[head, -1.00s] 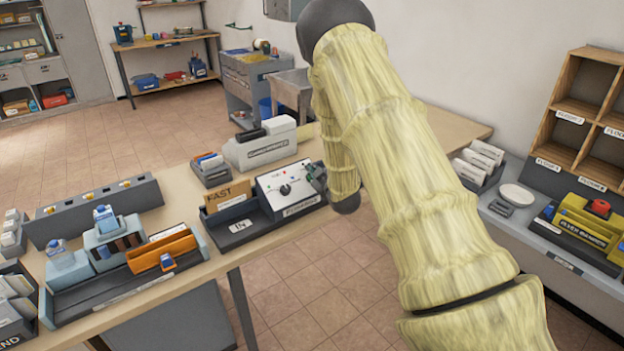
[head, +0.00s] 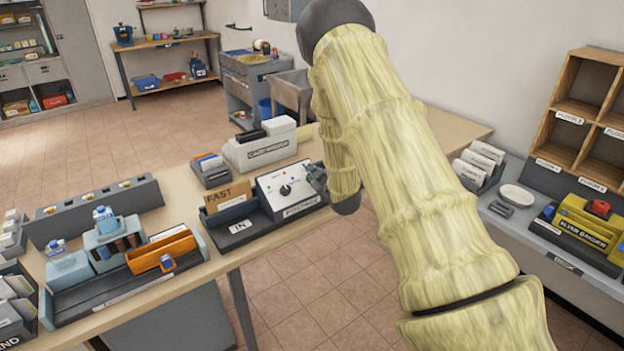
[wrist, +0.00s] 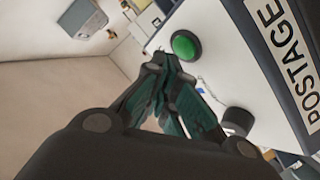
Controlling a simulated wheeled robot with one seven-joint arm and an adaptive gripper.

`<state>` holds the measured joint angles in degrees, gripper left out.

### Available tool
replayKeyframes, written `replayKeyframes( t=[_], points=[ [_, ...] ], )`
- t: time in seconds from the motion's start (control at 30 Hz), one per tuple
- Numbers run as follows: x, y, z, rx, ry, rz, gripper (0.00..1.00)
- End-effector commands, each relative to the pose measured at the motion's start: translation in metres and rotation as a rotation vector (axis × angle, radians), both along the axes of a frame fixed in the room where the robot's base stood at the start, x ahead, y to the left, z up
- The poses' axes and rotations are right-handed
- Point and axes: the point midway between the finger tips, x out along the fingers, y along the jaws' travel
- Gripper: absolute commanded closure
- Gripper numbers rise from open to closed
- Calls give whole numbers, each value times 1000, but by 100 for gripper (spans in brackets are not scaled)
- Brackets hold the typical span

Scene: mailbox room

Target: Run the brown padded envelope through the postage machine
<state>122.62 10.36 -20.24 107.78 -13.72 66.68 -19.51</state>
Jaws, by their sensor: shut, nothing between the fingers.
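The postage machine (head: 288,186) stands on the long table, with a white sloped panel, a dark knob and a "POSTAGE" label. A dark feed tray marked "IN" (head: 242,227) is at its left. A brown flat piece marked "FAST" (head: 226,194), which looks like the brown padded envelope, stands upright over that tray beside the panel. My gripper (head: 316,180) is at the panel's right side, partly hidden by my arm. In the wrist view my gripper (wrist: 166,66) is shut and empty, its tips close to a green button (wrist: 186,45); I cannot tell if they touch.
A white machine (head: 262,147) and a small card box (head: 211,169) stand behind the postage machine. An orange holder (head: 162,249) on a dark tray is to the left. A side counter with a yellow machine (head: 582,225) and wooden cubbyholes (head: 572,108) is at the right.

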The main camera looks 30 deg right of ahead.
Motion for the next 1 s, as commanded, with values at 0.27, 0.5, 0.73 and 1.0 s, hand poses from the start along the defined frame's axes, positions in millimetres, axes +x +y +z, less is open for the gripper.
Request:
replayKeyframes(
  t=[0.27,0.5,0.73,1.0],
  points=[
    [2,1,-5,0,0,0,100],
    [5,1,-7,0,0,0,100],
    [5,1,-7,0,0,0,100],
    [6,1,-8,0,0,0,100]
  ],
)
